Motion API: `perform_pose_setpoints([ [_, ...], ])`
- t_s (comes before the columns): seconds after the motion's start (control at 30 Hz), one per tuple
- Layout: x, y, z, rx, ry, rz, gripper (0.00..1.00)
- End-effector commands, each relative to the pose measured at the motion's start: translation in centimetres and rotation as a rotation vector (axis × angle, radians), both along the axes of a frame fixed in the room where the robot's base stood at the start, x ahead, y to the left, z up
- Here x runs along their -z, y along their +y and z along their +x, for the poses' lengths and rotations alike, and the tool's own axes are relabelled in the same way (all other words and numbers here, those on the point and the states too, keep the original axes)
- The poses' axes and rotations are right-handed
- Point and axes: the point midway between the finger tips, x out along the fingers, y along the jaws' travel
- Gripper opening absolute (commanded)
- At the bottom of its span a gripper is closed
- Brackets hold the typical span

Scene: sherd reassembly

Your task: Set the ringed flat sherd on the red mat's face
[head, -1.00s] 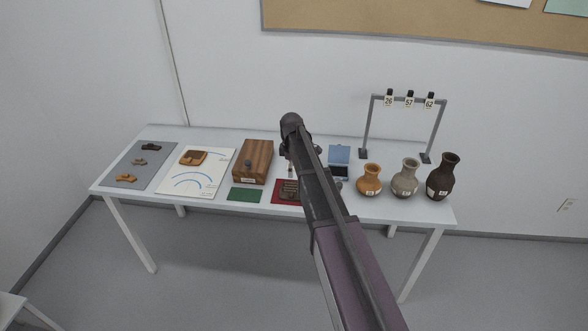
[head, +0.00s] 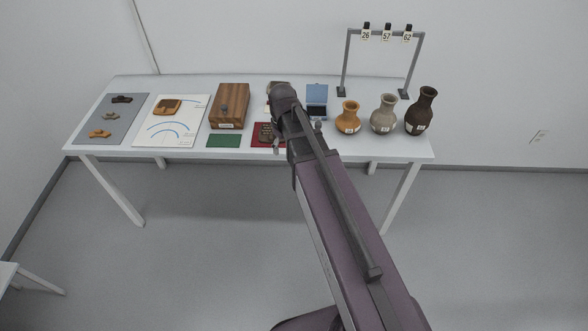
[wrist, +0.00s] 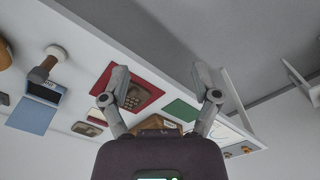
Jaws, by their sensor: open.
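The red mat (head: 256,142) lies near the table's front edge, partly hidden by my arm. A brown piece (head: 265,132) with a grid-like pattern lies on it. The wrist view shows the mat (wrist: 112,82) and the piece (wrist: 133,97) more fully. I cannot tell whether this piece is the ringed flat sherd; I make out no clear rings on any sherd. My gripper (wrist: 160,97) is open, with nothing between its fingers. It is above the table by the red mat; the head view largely hides its fingers behind the arm.
A green mat (head: 223,141) and wooden box (head: 229,107) stand left of the red mat. Further left are a white sheet (head: 188,126) bearing an orange-brown sherd (head: 167,107), and a grey mat (head: 89,116) with several sherds. Right are a blue box (head: 317,96), three vases (head: 383,115) and a tag stand (head: 346,62).

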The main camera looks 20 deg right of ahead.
Motion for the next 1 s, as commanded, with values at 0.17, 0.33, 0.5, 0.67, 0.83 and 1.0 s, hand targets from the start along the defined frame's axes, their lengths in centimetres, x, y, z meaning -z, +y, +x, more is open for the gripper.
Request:
perform_pose_setpoints([
  [0.17,0.0,-0.1,-6.8,0.251,0.0,0.0,0.79],
  [0.33,0.0,-0.2,-9.8,0.403,0.0,0.0,0.79],
  [0.5,0.0,-0.2,-10.5,0.457,0.0,0.0,0.79],
  [0.67,0.0,-0.2,-10.4,0.459,0.001,0.0,0.79],
  [0.83,0.0,-0.2,-10.4,0.457,0.001,0.0,0.79],
  [1.0,0.0,-0.2,-10.4,0.456,0.0,0.0,0.79],
])
